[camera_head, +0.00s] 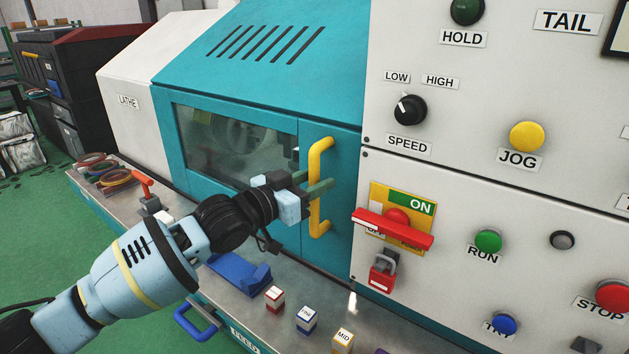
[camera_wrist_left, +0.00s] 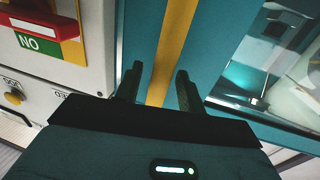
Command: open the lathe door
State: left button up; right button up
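The lathe door (camera_head: 235,140) is a teal panel with a dark window in the lathe's front, and it looks closed. A yellow vertical handle (camera_head: 317,212) stands out at the right of the window. My left gripper (camera_head: 318,181) is at the handle's middle height, its two fingers reaching to either side of the bar. In the left wrist view the yellow handle (camera_wrist_left: 172,45) runs between the fingers (camera_wrist_left: 160,75), with gaps showing on both sides. The gripper is open around the handle. My right gripper is in neither view.
A white control panel (camera_head: 480,190) with a red switch lever (camera_head: 392,229) stands close to the handle's right. Below, a metal ledge (camera_head: 225,305) carries a blue holder (camera_head: 238,270) and several small labelled blocks. Rings (camera_head: 100,170) lie at the left.

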pick_arm(q)
jog(key=shift+w+d, duration=0.15)
grip_shut()
dwell(0.5)
